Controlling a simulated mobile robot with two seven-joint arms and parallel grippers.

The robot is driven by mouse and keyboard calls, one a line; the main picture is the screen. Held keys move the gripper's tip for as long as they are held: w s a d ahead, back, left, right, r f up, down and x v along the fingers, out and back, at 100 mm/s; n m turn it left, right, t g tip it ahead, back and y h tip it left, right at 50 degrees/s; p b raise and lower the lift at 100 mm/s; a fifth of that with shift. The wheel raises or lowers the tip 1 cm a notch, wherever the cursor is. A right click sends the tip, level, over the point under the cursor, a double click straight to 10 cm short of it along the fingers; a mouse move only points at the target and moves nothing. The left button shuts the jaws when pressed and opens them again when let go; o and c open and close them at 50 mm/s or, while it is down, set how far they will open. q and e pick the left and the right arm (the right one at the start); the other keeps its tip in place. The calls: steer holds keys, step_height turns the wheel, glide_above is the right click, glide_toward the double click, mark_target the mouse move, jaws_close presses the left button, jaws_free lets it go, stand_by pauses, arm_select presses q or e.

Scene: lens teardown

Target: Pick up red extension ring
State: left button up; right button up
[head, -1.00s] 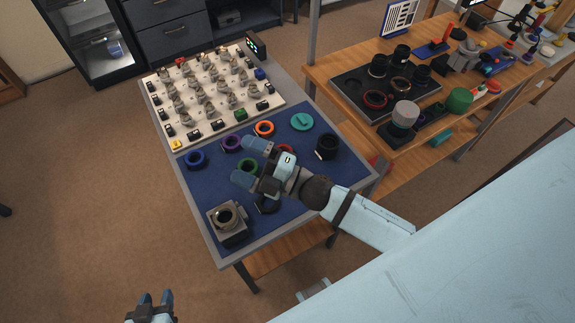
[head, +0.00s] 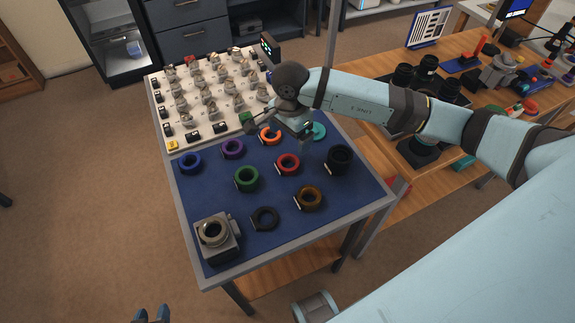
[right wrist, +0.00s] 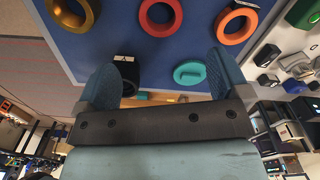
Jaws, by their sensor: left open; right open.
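The red extension ring (head: 288,165) lies on the blue mat of the table, between the green ring (head: 247,179) and the black cylinder (head: 339,159). In the right wrist view the red ring (right wrist: 160,15) is at the top centre, beyond the fingertips. My right gripper (head: 296,128) is over the mat's back part, near the orange ring (head: 270,135) and teal disc (head: 319,131). In its wrist view it (right wrist: 168,62) is open with nothing between the fingers. My left gripper (head: 152,314) is open and empty at the bottom edge, off the table.
Blue (head: 190,163), purple (head: 232,148), brown (head: 308,198) and black (head: 265,218) rings lie around the red one. A grey camera-like box (head: 216,238) stands at the front left corner. A white board (head: 183,129) with small parts fills the back. A wooden bench (head: 480,125) is at right.

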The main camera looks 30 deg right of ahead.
mark_target(289, 161)
step_height(289, 161, down, 11)
steer(key=shift+w+r+p, duration=0.1)
steer(key=shift+r+p, duration=0.05)
steer(key=shift+p, duration=0.15)
steer(key=c, duration=1)
